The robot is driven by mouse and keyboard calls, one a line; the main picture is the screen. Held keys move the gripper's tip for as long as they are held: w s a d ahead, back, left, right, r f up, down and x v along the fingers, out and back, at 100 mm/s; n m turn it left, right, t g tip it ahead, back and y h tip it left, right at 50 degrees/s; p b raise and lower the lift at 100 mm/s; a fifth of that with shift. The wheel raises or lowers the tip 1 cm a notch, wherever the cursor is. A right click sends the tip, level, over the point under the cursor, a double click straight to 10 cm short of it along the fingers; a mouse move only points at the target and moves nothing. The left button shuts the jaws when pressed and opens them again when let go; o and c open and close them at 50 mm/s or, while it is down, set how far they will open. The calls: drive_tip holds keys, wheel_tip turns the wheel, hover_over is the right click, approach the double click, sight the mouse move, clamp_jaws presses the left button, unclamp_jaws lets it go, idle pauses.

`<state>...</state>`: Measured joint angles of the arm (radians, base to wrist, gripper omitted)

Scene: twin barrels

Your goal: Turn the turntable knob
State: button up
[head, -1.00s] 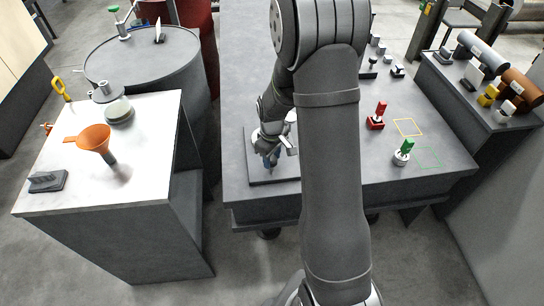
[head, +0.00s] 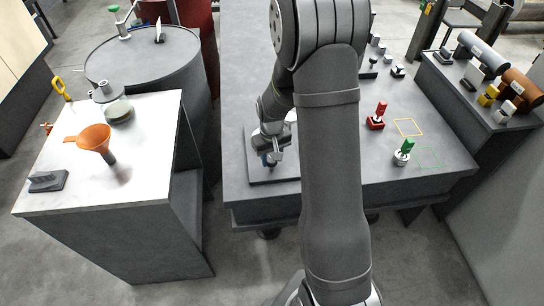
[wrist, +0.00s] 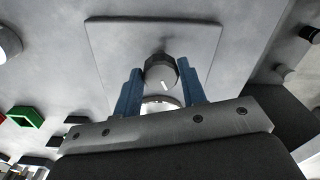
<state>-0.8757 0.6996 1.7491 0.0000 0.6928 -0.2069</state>
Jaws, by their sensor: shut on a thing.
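The turntable knob (wrist: 160,70) is a dark, ribbed round knob with a pale face and a white mark. In the wrist view it sits between the two blue fingers of my gripper (wrist: 161,92), which is shut on it. The mark points down and slightly right in that view. Behind the knob is a flat square grey plate (wrist: 120,38).
A white-topped bench (head: 140,185) with an orange funnel (head: 95,138) is at left, beside a grey barrel (head: 180,65). My arm hides the table's middle.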

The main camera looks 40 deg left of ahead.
sight(270, 159)
drive_tip(key=m, duration=1.3)
drive_tip(key=shift+a+m, duration=0.15)
drive_tip(key=shift+m, duration=0.25)
drive_tip(key=m, duration=1)
drive_tip(key=shift+a, duration=0.1)
drive_tip(key=shift+m, duration=0.4)
drive_tip(key=o, duration=1)
wheel_tip(270, 159, up, 17)
drive_tip(key=shift+r, duration=0.2)
